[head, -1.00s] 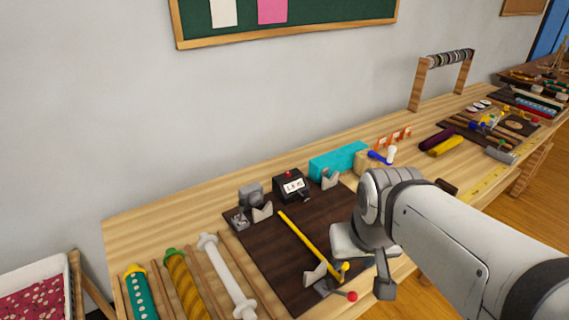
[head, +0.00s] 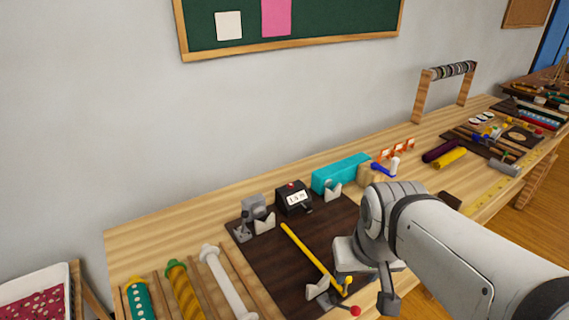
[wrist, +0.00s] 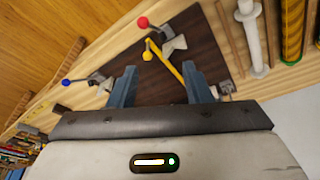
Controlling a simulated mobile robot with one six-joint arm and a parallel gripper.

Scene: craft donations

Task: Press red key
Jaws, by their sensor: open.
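A small black box (head: 293,200) with a white display and a red key (head: 290,185) on its top stands at the back of a dark brown board (head: 275,255). A yellow rod (head: 307,250) lies across the board, with a red ball-ended lever (head: 354,310) near its front end. The lever's red ball (wrist: 143,22) also shows in the wrist view. My gripper (wrist: 160,70) is open, its two blue fingers apart and nothing clearly held between them. In the head view my arm hides the fingers. The black box is not visible in the wrist view.
A turquoise block (head: 340,173) and grey clamps (head: 254,208) stand beside the black box. A white rod (head: 226,282) and other rods lie left of the board. A blue-handled lever (head: 383,169) stands behind my arm. The wall is close behind the wooden bench.

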